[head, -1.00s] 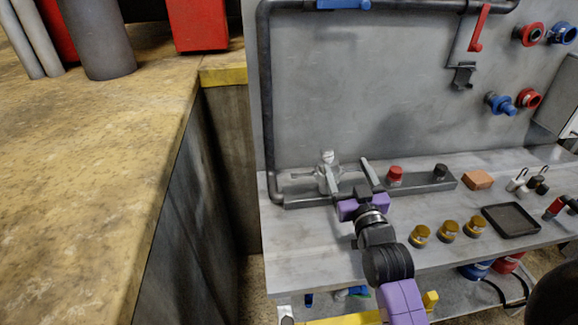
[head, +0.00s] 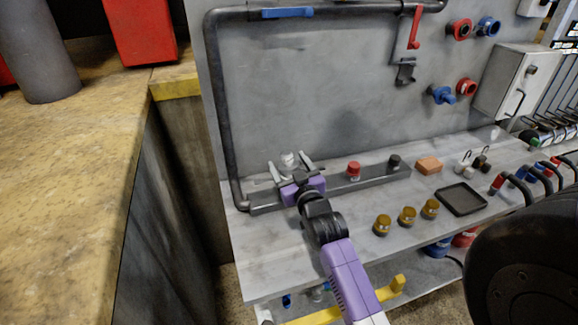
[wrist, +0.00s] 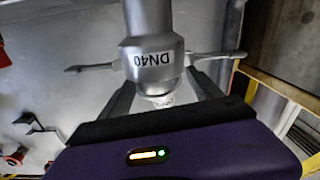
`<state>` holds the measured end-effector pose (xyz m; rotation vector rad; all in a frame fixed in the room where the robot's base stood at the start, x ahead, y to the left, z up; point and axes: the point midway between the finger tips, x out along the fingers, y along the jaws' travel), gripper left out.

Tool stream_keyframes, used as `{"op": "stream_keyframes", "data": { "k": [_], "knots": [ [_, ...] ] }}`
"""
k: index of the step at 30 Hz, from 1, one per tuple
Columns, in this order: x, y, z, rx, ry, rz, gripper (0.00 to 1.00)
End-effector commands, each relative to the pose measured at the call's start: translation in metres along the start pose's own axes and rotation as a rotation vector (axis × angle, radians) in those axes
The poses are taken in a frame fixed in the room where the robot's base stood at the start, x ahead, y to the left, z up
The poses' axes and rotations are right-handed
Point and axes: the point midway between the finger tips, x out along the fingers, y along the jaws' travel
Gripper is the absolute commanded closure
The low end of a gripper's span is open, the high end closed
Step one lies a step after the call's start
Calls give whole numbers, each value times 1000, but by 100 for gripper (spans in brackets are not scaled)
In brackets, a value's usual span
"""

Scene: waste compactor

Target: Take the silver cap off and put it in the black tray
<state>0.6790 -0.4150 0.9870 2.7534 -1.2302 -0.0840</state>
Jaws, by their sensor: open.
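The silver cap (head: 288,158) is at the left end of the grey rail on the workbench. In the wrist view the silver fitting (wrist: 152,60) carries a "DN40" label and has an arm out to each side. My gripper (head: 290,166) is open, with one finger on each side of the silver piece. The wrist view shows my gripper (wrist: 160,82) with small gaps between fingers and metal; contact is unclear. The black tray (head: 461,199) lies flat and empty on the bench to the right.
A red cap (head: 353,169) and a black cap (head: 394,161) stand on the same grey rail (head: 374,180). Several brass caps (head: 407,216) stand in front of it. An orange brick (head: 429,165) lies behind the tray. A pipe and panel (head: 330,80) rise behind.

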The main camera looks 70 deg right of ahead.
Motion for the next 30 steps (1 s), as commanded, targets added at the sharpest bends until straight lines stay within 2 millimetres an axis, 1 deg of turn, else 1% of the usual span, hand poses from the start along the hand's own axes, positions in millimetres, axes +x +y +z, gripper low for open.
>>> {"op": "stream_keyframes", "data": {
  "k": [4,5,6,8,12,15,24,26,30],
  "knots": [
    [0,0,0,0,0,0,26],
    [0,0,0,0,0,0,28],
    [0,0,0,0,0,0,36],
    [0,0,0,0,0,0,48],
    [0,0,0,0,0,0,76],
    [0,0,0,0,1,0,93],
    [0,0,-3,0,1,0,93],
    [0,1,-6,0,2,1,93],
    [0,3,-21,0,4,1,93]
  ]
}}
